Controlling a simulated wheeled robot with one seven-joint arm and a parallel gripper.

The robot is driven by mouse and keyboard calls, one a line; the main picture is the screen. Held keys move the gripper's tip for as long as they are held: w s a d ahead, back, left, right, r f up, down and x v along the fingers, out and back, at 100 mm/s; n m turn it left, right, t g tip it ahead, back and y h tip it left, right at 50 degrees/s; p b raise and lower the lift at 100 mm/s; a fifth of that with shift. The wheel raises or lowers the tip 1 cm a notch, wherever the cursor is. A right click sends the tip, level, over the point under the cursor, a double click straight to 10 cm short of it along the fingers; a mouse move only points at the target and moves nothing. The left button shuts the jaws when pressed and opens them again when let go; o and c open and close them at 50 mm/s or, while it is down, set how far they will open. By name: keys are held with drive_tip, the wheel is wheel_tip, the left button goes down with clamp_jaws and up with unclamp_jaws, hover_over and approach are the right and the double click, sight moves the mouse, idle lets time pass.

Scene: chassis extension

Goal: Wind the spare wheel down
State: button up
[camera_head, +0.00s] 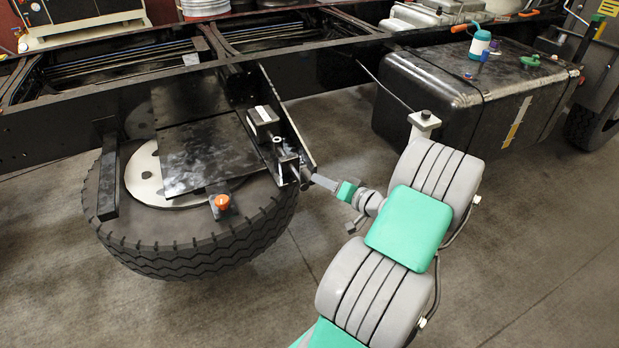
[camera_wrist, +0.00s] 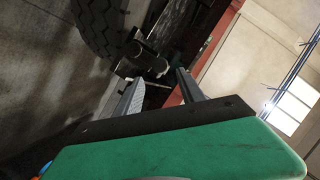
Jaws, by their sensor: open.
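The spare wheel (camera_head: 190,250), a black tyre with a pale rim, lies flat beneath the truck frame at left, partly hidden by a dark plate (camera_head: 205,152). A winch-like mechanism (camera_head: 264,116) with a pale block is fixed to the dark bracket right of the plate. A short dark shaft (camera_head: 304,174) sticks out at its lower end. My gripper (camera_head: 316,181) is at this shaft end; contact cannot be told there. In the wrist view, my gripper (camera_wrist: 160,78) is open, its two fingers apart, with the round shaft end (camera_wrist: 152,66) ahead between them. The tyre (camera_wrist: 95,25) shows at upper left.
Frame rails (camera_head: 60,130) run above the wheel. The concrete floor at lower right is clear.

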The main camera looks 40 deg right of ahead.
sight(309, 177)
drive_tip(key=x, duration=0.7)
drive_tip(key=shift+w+a+p, duration=0.15)
drive_tip(key=shift+p, duration=0.2)
clamp_jaws()
idle(0.9)
